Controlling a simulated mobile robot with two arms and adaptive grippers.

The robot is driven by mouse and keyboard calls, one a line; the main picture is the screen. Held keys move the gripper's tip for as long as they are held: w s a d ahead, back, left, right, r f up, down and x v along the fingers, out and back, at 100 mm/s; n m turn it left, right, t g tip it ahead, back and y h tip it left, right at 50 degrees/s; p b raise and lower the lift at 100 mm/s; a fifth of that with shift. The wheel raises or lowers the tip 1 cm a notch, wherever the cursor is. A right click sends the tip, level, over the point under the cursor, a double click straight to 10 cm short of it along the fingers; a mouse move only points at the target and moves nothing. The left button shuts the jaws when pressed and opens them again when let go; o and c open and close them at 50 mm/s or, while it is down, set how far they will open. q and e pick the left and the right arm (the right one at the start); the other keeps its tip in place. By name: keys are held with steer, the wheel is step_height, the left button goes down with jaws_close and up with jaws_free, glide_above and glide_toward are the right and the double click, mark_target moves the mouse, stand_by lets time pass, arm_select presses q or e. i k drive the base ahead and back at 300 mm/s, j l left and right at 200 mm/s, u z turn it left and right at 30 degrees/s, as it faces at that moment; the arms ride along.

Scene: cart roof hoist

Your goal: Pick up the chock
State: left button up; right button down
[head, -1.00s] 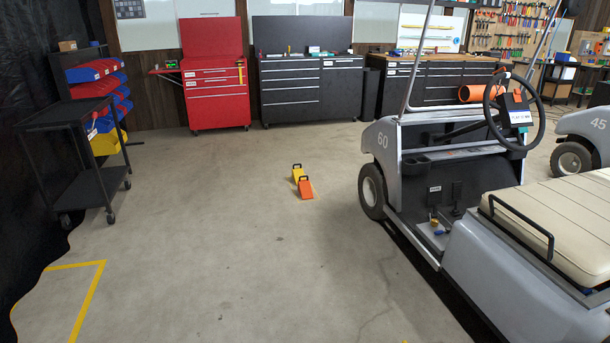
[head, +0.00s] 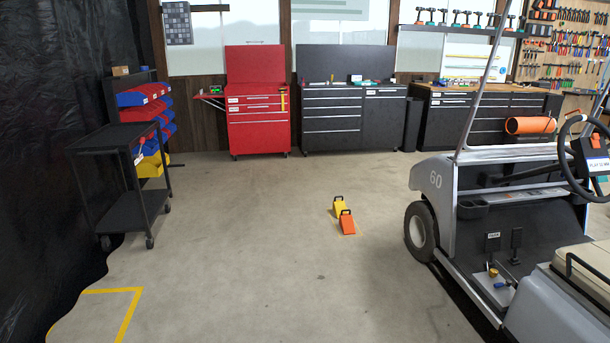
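Two wedge-shaped chocks sit close together on the concrete floor in the middle of the head view. The yellow chock (head: 339,206) is behind, and the orange chock (head: 347,226) is in front of it and slightly right. Each has a dark handle on top. I cannot tell whether they touch. They lie left of the front wheel of the grey cart, with a gap of floor between. Neither of my grippers is in view.
The grey cart numbered 60 (head: 470,195) fills the right side. A black shelf cart (head: 128,208) with bins behind it stands left. A red tool cabinet (head: 258,125) and a dark cabinet (head: 352,120) line the back. The floor in front of the chocks is clear.

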mark_target(346, 222)
steer(key=i+j+u, duration=0.2)
steer(key=i, duration=0.25)
steer(key=i+j+u, duration=0.2)
steer(key=i, duration=0.25)
steer(key=i+j+u, duration=0.2)
steer(key=i, duration=0.25)
steer(key=i+l+z, duration=0.15)
steer(key=i+z, duration=0.3)
steer(key=i, duration=0.15)
steer(key=i+z, duration=0.45)
steer(key=i, duration=0.15)
steer(key=i+j+z, duration=0.4)
steer(key=i, duration=0.2)
steer(key=l, duration=0.1)
